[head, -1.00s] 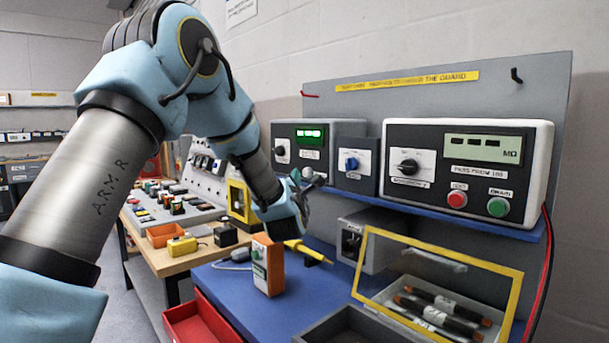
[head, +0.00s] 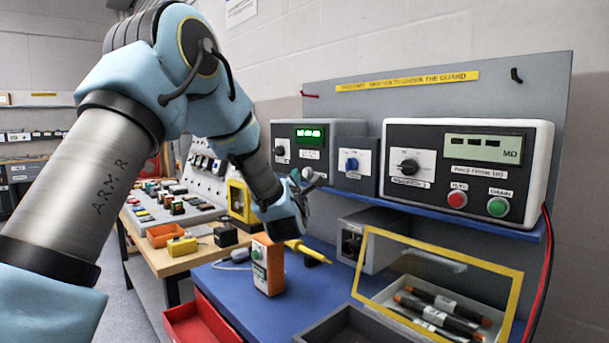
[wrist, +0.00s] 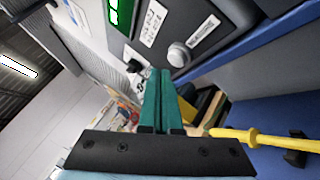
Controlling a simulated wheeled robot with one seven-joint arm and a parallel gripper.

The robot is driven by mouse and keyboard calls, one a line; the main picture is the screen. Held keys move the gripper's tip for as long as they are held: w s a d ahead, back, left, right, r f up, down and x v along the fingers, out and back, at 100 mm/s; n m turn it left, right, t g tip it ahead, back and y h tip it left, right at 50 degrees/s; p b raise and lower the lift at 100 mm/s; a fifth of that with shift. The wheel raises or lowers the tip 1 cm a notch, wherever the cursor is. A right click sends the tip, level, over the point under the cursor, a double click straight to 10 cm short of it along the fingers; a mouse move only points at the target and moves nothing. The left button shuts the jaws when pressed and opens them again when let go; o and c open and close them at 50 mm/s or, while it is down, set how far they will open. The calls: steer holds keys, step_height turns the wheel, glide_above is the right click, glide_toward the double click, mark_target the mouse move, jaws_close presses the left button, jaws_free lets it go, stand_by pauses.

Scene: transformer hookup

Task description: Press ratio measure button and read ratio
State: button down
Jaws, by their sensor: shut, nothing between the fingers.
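The grey meter with a lit green display (head: 312,135) stands on the blue shelf, left of a small blue-knob box. Its readout is too blurred to read with certainty. In the wrist view its tilted front shows the green display (wrist: 118,12), white labels and a round grey knob (wrist: 179,55). My gripper (head: 298,184) is at the lower front of this meter, with its teal fingers (wrist: 158,90) shut and empty.
A larger meter (head: 465,170) with red and green buttons stands on the right. Below are an orange handheld unit (head: 268,265), a yellow probe (head: 308,252) and a yellow-framed guard (head: 445,255) over dark rods. Red and black leads hang at the right.

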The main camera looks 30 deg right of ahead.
steer(key=shift+d+f+b, duration=0.1)
steer(key=shift+d+b, duration=0.05)
steer(key=shift+b, duration=0.15)
steer(key=shift+w+d, duration=0.1)
steer(key=shift+d, duration=0.15)
steer(key=shift+d+b, duration=0.45)
steer(key=shift+b, duration=0.25)
stand_by(0.4)
steer(key=shift+a, duration=0.1)
steer(key=shift+a+b, duration=0.7)
steer(key=shift+a, duration=0.05)
steer(key=shift+a, duration=0.15)
steer(key=shift+s+a+b, duration=0.25)
steer(key=shift+a+b, duration=0.3)
steer(key=shift+a, duration=0.4)
steer(key=shift+s+a+b, duration=0.2)
steer(key=shift+a+b, duration=0.3)
steer(key=shift+a, duration=0.45)
steer(key=shift+s+a+b, duration=0.25)
steer(key=shift+a+b, duration=0.3)
steer(key=shift+a, duration=0.4)
